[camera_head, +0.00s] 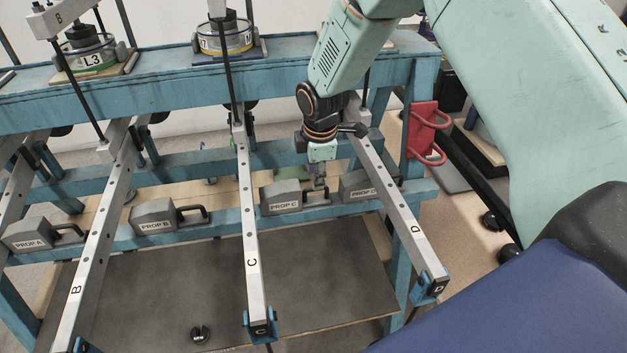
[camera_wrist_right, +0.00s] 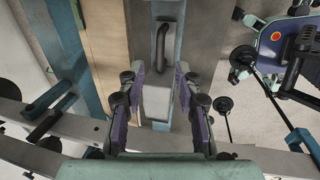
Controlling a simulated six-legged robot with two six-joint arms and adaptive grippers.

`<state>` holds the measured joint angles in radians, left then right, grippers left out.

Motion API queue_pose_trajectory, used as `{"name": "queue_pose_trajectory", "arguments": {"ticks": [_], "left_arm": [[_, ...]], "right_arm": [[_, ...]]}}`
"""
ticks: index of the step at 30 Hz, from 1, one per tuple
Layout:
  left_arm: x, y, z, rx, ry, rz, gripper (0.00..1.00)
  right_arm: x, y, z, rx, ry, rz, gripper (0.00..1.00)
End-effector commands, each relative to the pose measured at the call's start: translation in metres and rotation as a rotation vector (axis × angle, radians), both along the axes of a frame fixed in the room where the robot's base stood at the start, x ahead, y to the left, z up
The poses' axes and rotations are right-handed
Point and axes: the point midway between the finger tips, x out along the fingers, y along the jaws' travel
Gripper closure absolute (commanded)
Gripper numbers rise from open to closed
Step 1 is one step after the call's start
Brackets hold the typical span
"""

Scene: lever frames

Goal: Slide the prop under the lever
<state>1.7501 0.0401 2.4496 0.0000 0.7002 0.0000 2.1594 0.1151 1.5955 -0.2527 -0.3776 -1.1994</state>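Prop C (camera_head: 282,198) is a grey block with a dark handle on its right, resting on the blue frame's rail between levers C (camera_head: 248,215) and D (camera_head: 398,210). My right gripper (camera_head: 319,182) points down by prop C's handle. In the right wrist view my right gripper (camera_wrist_right: 160,95) is open. A grey block with a handle, seemingly prop C (camera_wrist_right: 157,103), shows between its fingers, with gaps on both sides. I cannot tell how deep the fingers reach. Lever C has a blue end piece at its near end. My left gripper is not in view.
Prop D (camera_head: 356,184) lies close right of my gripper, partly behind lever D. Props A (camera_head: 28,236) and B (camera_head: 153,216) sit further left on the rail. Round weights (camera_head: 224,38) stand on the upper beam. A red bracket (camera_head: 424,132) is at the right post.

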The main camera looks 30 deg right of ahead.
Motion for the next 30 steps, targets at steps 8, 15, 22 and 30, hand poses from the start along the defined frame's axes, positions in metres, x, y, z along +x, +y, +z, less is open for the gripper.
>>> {"name": "queue_pose_trajectory", "arguments": {"ticks": [8,15,22,30], "left_arm": [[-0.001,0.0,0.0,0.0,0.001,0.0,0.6],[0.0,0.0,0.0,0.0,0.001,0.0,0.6],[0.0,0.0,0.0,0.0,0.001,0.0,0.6],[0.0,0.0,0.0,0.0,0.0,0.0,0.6]], "right_arm": [[0.007,-0.001,-0.034,0.0,0.001,-0.001,0.66],[0.01,-0.001,-0.038,0.0,-0.001,-0.001,0.66],[0.011,-0.001,-0.038,0.0,-0.001,-0.001,0.76],[0.011,-0.001,-0.038,0.0,-0.001,-0.001,0.98]]}}
